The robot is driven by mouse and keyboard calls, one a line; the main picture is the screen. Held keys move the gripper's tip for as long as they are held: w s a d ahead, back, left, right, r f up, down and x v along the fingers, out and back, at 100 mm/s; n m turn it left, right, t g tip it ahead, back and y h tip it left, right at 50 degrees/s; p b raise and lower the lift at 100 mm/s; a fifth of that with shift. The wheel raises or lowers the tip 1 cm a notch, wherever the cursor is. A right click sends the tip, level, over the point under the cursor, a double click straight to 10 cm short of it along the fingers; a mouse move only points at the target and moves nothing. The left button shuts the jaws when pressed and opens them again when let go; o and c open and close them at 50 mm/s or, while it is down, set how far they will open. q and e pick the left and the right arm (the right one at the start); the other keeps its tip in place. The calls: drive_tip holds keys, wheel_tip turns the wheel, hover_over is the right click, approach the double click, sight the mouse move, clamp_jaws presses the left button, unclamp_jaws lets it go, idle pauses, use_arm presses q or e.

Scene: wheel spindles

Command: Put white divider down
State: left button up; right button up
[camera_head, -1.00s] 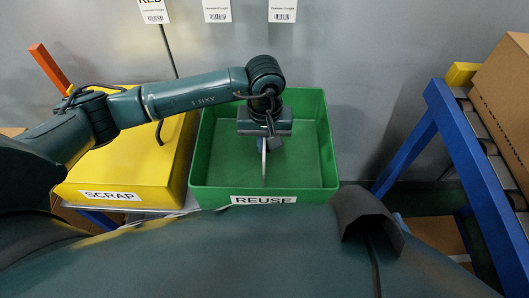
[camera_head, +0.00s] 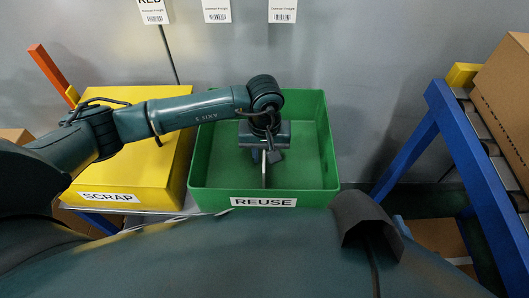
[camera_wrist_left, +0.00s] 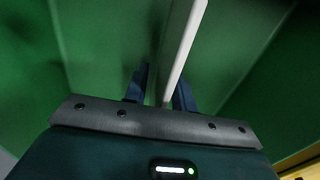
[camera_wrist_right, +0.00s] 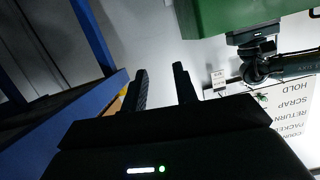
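The white divider (camera_wrist_left: 182,45) is a thin plate seen edge-on in the left wrist view, between the two fingers of my left gripper (camera_wrist_left: 160,88). The fingers look closed on it. In the head view the divider (camera_head: 264,170) hangs upright below my left gripper (camera_head: 264,152), inside the green REUSE bin (camera_head: 320,130). I cannot tell whether its lower edge touches the bin floor. My right gripper (camera_wrist_right: 160,85) is open and empty in the right wrist view, away from the bin. It is hidden in the head view.
A yellow SCRAP bin (camera_head: 135,180) stands left of the green bin. A blue-framed roller conveyor (camera_head: 440,120) with a cardboard box (camera_head: 505,90) is at the right. A grey wall with labels rises behind. The green bin has bare floor around the divider.

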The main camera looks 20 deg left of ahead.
drive_tip(key=shift+r, duration=0.1)
use_arm(q)
drive_tip(key=shift+r+p, duration=0.3)
drive_tip(key=shift+p, duration=0.05)
wheel_tip(320, 180, up, 11)
drive_tip(key=shift+f, duration=0.2)
drive_tip(key=shift+r, duration=0.55)
use_arm(e)
drive_tip(key=shift+w+a, duration=0.1)
